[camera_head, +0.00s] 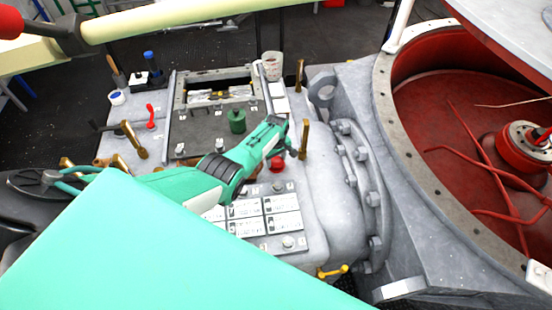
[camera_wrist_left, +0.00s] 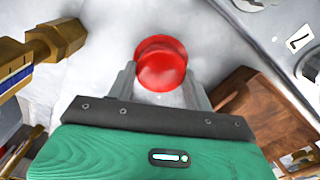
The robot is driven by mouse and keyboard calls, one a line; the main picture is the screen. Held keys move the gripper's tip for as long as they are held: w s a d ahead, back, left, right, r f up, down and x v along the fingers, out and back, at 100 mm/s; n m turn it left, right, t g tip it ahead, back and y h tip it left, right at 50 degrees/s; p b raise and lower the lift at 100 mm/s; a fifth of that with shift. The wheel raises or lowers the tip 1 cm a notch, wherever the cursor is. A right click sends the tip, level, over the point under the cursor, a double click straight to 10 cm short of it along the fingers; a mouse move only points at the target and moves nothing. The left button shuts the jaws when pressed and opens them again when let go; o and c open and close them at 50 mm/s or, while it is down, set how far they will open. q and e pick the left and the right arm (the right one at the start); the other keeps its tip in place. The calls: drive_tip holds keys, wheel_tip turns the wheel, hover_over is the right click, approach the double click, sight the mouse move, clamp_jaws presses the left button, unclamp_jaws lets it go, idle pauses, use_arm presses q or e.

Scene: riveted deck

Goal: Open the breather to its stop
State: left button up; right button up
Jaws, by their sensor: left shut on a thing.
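A round red knob, which I take for the breather, (camera_wrist_left: 162,65) sits on the pale grey casing, with a wider red disc behind its face. My left gripper (camera_wrist_left: 161,78) has one grey finger on each side of the knob and is shut on it. In the head view the red knob (camera_head: 277,163) shows just below the end of my green left arm, and my left gripper (camera_head: 276,154) is there, its fingers mostly hidden. My right gripper is not in view.
Brass fittings (camera_head: 304,140) stand close to the right of my left gripper. A red lever (camera_head: 151,115), a green cap (camera_head: 237,122) and an open hatch (camera_head: 180,105) lie farther back. A bolted flange (camera_head: 372,195) and a red-lined tank (camera_head: 440,75) are at the right.

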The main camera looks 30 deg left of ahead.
sight(276, 161)
use_arm(q)
drive_tip(key=shift+s+d+f, duration=0.1)
drive_tip(key=shift+s+f, duration=0.2)
drive_tip(key=o, duration=0.7)
drive_tip(key=shift+o, duration=1.3)
drive_tip(key=shift+w, duration=0.2)
drive_tip(key=shift+r, duration=0.15)
drive_tip(key=shift+r, duration=0.6)
wheel_tip(276, 161, up, 12)
drive_tip(key=shift+r+p, duration=0.2)
drive_tip(key=shift+p, duration=0.2)
